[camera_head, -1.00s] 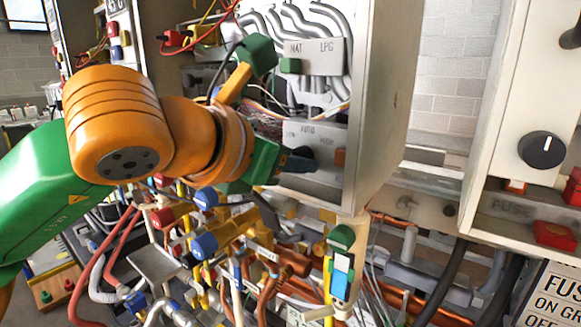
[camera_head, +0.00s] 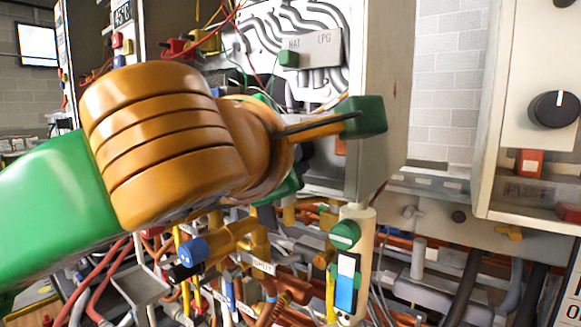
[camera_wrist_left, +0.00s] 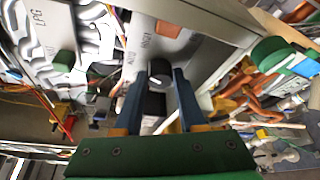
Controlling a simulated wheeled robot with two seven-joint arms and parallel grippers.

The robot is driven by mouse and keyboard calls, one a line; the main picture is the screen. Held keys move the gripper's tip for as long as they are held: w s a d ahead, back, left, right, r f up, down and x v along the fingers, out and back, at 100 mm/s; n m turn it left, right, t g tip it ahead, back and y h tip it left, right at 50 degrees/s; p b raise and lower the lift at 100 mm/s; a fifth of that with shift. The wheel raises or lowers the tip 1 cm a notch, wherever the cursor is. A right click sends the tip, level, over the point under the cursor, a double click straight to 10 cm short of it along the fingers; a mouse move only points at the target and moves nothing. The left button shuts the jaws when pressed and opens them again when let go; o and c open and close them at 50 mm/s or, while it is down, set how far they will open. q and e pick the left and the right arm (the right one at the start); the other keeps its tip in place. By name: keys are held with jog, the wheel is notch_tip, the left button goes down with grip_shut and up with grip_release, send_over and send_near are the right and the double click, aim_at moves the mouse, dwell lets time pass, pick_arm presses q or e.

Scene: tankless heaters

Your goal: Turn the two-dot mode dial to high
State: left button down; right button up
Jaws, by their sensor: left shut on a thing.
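The mode dial (camera_wrist_left: 160,74) is a black round knob with a short pale mark, on a grey panel. Any two-dot marking is too small to make out. My left gripper (camera_wrist_left: 162,78) has its blue fingers on either side of the dial, shut on it. In the head view my orange left wrist covers the dial and the fingertips. My right gripper is in neither view.
A NAT/LPG plate with a green switch (camera_head: 289,59) is above the dial panel. Another black dial (camera_head: 554,109) is on the cabinet at right. Pipes and a blue-handled yellow valve (camera_head: 215,243) crowd the space below. A grey cabinet side (camera_head: 385,90) stands right of my wrist.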

pick_arm(q)
jog(key=m+b, duration=0.1)
jog(key=m+t+b, duration=0.1)
jog(key=shift+f+m, duration=0.2)
jog(key=shift+m, duration=0.1)
jog(key=shift+m+t+b, duration=0.5)
jog(key=shift+m, duration=0.1)
jog(key=shift+r, duration=0.1)
jog(key=shift+c, duration=2.4)
grip_release()
jog(key=shift+d, duration=0.1)
